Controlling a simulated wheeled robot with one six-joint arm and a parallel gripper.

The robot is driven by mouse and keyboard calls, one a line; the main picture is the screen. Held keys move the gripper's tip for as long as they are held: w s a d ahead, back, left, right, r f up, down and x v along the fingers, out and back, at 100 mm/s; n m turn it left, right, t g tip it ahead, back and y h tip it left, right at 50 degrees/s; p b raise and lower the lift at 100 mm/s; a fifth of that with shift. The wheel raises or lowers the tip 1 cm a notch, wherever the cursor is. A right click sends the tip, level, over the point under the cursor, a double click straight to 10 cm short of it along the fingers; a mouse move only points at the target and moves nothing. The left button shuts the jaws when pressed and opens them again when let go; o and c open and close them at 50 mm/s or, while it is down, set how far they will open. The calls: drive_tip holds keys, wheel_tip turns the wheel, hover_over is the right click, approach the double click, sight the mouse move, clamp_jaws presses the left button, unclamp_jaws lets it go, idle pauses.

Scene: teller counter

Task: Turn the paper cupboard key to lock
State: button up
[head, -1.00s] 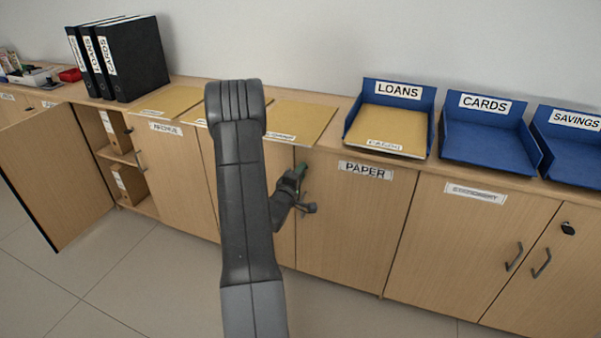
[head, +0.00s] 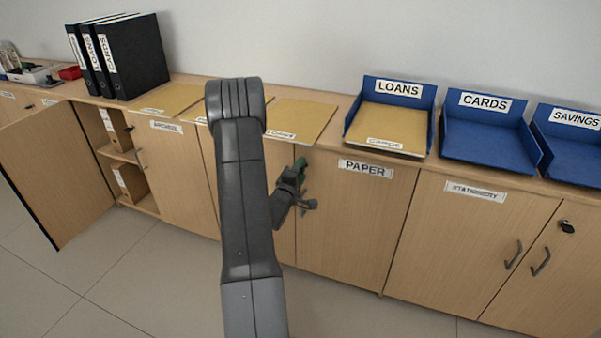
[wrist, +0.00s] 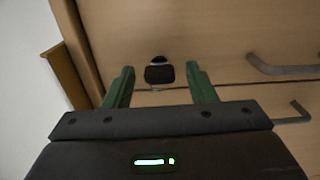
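The paper cupboard (head: 355,225) is shut, with a white PAPER label (head: 366,169) near its top. Its key (wrist: 159,73) shows in the wrist view as a small dark key head standing out from the door close to the seam. My gripper (wrist: 160,85) is open, with one green finger on each side of the key and a clear gap to both. In the head view my gripper (head: 299,165) is at the upper left edge of the paper door, and my arm partly covers it. The key is hidden there.
A door handle (wrist: 280,68) lies right of the key in the wrist view. Folders (head: 300,117) and blue trays (head: 490,145) stand on the counter above. A cupboard door (head: 55,175) hangs open at far left. The stationery cupboard (head: 465,240) is shut.

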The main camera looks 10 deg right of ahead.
drive_tip(key=p+v, duration=0.1)
drive_tip(key=v, duration=1.2)
drive_tip(key=shift+s+a, duration=0.25)
drive_tip(key=shift+s, duration=0.1)
drive_tip(key=b+x, duration=0.1)
drive_tip(key=x, duration=1.3)
drive_tip(key=shift+s, duration=0.15)
drive_tip(key=shift+w+d, duration=0.15)
drive_tip(key=shift+w, duration=0.1)
drive_tip(key=m+b, duration=0.2)
drive_tip(key=m, duration=0.7)
drive_tip(key=m+b, duration=0.1)
drive_tip(key=m, duration=0.8)
drive_tip(key=shift+s+b, duration=0.2)
drive_tip(key=shift+b, duration=0.2)
idle(0.7)
